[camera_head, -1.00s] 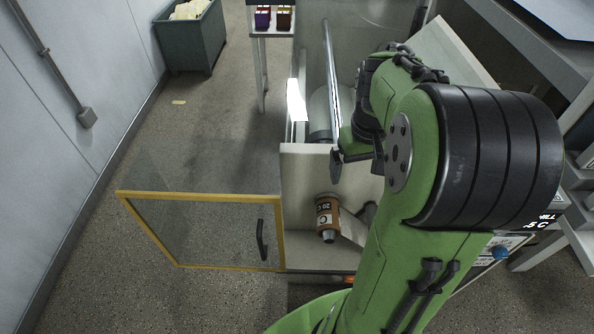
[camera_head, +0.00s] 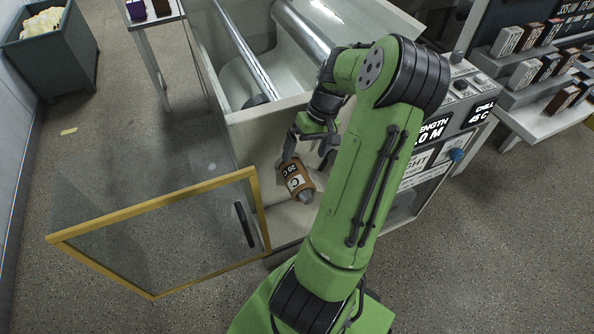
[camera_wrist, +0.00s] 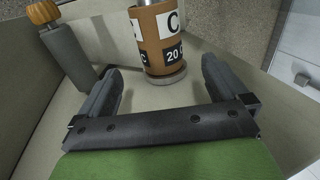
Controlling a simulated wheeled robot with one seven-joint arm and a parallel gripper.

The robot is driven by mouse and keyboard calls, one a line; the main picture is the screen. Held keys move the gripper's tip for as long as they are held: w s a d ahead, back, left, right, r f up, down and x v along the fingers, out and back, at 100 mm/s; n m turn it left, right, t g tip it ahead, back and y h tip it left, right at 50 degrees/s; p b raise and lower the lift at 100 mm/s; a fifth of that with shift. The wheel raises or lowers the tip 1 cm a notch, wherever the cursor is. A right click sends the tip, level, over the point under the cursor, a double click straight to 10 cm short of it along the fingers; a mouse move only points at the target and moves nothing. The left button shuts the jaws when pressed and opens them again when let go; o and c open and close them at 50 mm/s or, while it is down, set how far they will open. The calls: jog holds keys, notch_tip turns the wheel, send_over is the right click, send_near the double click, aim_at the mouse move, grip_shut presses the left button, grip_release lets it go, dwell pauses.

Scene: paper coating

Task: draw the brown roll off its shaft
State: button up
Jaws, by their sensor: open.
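The brown roll (camera_head: 295,178) with black and white labels, reading "C" and "20 C", sits in the open compartment of the machine. A grey shaft end (camera_head: 307,196) sticks out of its near end. In the wrist view the roll (camera_wrist: 152,22) stands ahead of my gripper, with a grey flange (camera_wrist: 165,79) at its close end. My gripper (camera_head: 306,160) is open and is close to the roll's far end. In the wrist view my gripper's fingers (camera_wrist: 160,72) are spread wide, with nothing held between them.
A glass door with a yellow frame (camera_head: 155,211) stands open left of the compartment. A grey roller (camera_wrist: 68,52) with an orange end (camera_wrist: 42,12) lies left in the wrist view. A tank with metal rollers (camera_head: 302,27) is behind; a control panel (camera_head: 440,150) is at right.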

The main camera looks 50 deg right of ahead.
aim_at(298, 171)
jog(key=b+x, duration=0.3)
jog(key=x, duration=0.7)
jog(key=shift+f, duration=0.25)
jog(key=shift+c, duration=0.5)
